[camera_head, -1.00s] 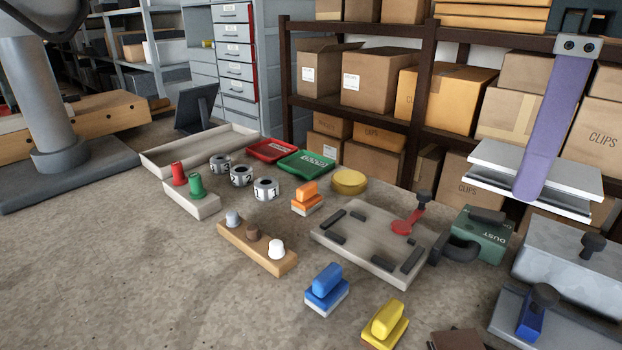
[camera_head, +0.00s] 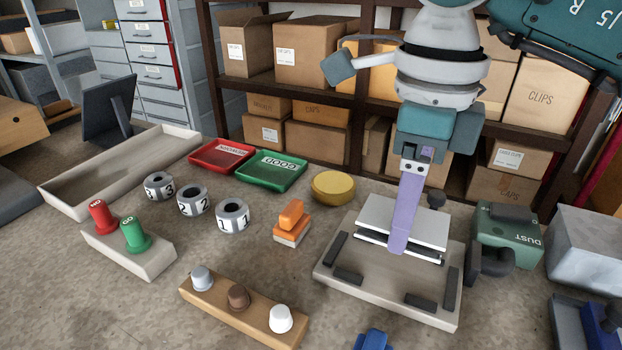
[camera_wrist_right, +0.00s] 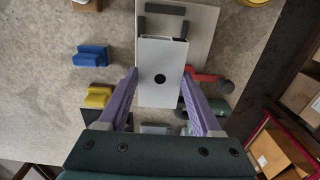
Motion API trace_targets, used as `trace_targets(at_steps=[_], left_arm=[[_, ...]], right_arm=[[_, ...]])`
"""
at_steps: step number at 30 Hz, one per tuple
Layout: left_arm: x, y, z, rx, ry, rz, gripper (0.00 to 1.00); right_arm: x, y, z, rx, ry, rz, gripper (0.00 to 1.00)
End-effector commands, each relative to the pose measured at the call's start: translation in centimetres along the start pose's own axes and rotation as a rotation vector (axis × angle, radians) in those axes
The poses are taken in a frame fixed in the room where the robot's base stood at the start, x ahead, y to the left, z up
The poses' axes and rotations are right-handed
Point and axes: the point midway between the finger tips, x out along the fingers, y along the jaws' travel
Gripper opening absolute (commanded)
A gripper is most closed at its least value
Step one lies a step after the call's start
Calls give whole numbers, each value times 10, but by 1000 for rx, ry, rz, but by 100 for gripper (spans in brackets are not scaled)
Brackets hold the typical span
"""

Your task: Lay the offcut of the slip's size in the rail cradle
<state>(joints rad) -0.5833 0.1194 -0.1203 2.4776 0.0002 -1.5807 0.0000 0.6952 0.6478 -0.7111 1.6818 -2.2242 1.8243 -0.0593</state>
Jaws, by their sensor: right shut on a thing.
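My right gripper (camera_head: 405,225) is shut on a pale grey profile offcut (camera_head: 375,213), with one lilac finger down its near side. The offcut has a flat top plate and a dark slot along its edge. In the right wrist view the offcut (camera_wrist_right: 160,52) sits between both fingers (camera_wrist_right: 160,102). It is over the grey board with dark blocks (camera_head: 335,284), which I take for the rail cradle. I cannot tell whether the offcut touches it. The offcut and finger hide the board's middle. I make out no slip. My left gripper is out of view.
An orange stamp-like block (camera_head: 291,222) and a yellow disc (camera_head: 333,186) stand left of the board. A green clamp-like device (camera_head: 510,232) stands close on its right. A wooden strip with three knobs (camera_head: 235,310) is at front left. Cardboard boxes fill the shelf behind.

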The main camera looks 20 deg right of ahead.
Motion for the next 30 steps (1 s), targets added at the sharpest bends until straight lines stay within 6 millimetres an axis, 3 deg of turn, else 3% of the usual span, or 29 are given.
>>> trace_targets(at_steps=[13, 26, 27, 30], left_arm=[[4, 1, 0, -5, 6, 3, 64], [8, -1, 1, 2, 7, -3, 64], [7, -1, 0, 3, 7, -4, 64], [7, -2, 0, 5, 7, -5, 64]], right_arm=[[57, 0, 0, 0, -1, 1, 11], [65, 0, 0, -1, -2, -1, 11], [64, 0, 0, -1, -2, -1, 69], [64, 0, 0, -1, -2, -1, 80]])
